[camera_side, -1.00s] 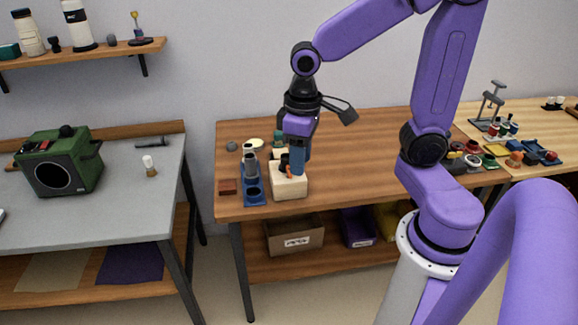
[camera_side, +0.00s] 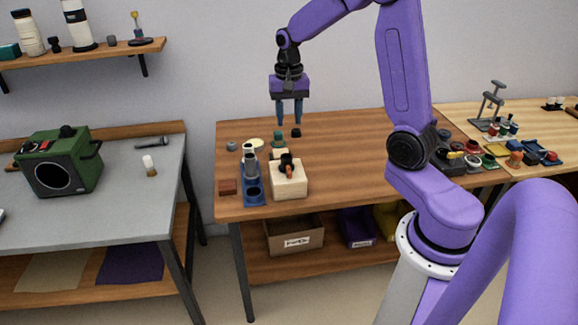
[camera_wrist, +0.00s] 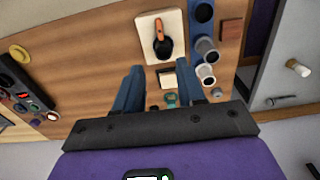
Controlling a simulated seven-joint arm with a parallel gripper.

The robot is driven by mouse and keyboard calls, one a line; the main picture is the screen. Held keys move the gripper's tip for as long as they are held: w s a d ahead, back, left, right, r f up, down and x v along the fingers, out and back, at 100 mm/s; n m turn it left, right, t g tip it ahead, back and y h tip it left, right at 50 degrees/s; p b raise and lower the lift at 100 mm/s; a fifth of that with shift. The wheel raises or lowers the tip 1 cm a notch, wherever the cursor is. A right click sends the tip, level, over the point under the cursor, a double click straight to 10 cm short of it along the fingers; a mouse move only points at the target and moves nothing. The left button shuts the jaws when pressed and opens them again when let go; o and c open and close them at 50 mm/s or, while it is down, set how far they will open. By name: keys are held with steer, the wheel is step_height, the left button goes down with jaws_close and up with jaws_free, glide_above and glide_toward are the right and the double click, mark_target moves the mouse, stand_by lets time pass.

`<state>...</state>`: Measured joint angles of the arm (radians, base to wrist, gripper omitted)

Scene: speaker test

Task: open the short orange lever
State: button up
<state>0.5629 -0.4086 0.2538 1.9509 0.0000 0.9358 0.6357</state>
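The short orange lever (camera_side: 289,171) sits on a black pivot on top of a cream block (camera_side: 290,188) near the front edge of the wooden table. In the wrist view, the orange lever (camera_wrist: 159,27) points away from its round black pivot, and the cream block (camera_wrist: 148,46) lies beyond my fingers. My gripper (camera_side: 289,123) hangs above the back of the table, behind and above the block, with blue fingers pointing down. The fingers are apart with nothing between them; the gap also shows in the wrist view (camera_wrist: 164,75).
A blue holder (camera_side: 254,196) with grey cylinders stands close left of the block. A red-brown block (camera_side: 228,187) lies left of it. A teal-topped item (camera_side: 278,139) and a small black piece (camera_side: 296,132) are behind. The table right of the cream block is clear.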

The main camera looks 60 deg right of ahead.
mark_target(289, 169)
step_height(289, 169, down, 17)
steer(key=shift+r, duration=0.15)
stand_by(0.4)
jaws_close()
